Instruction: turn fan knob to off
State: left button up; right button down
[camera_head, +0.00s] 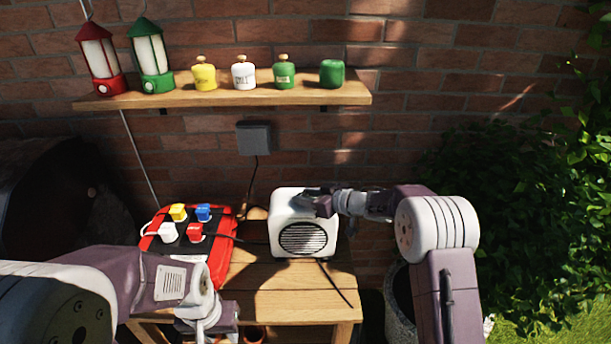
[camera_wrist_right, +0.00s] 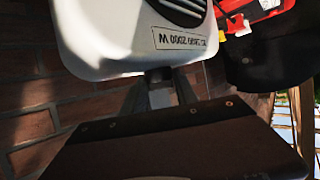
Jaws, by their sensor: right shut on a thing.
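The white box-shaped fan (camera_head: 303,238), with a round dark grille on its front, stands upright on the wooden table. It also shows in the right wrist view (camera_wrist_right: 110,45), with a printed label on its casing. My right gripper (camera_head: 318,203) is at the top of the fan. It is shut on the fan knob, which is mostly hidden; in the right wrist view the fingers (camera_wrist_right: 160,88) meet at the edge of the casing. My left gripper (camera_head: 208,318) is over the table's front left, away from the fan, and its fingers are not clear.
A red power strip box (camera_head: 222,262) with several coloured plugs lies left of the fan on the table (camera_head: 285,300). Cables run beside it. A shelf (camera_head: 225,98) above holds two lanterns and several canisters. A grey pot (camera_head: 400,300) stands right of the table.

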jog(key=p, duration=0.1)
jog(key=n+g+y+p, duration=0.1)
jog(key=p, duration=0.1)
jog(key=shift+w+d+r, duration=0.1)
jog(key=shift+r, duration=0.15)
pick_arm(q)
notch_tip(320, 180, up, 6)
jog(key=p, duration=0.1)
pick_arm(e)
jog(key=shift+f+n+g, duration=0.3)
jog(key=shift+n+g, duration=0.1)
jog(key=c, duration=1)
grip_release()
jog(key=shift+o, duration=0.2)
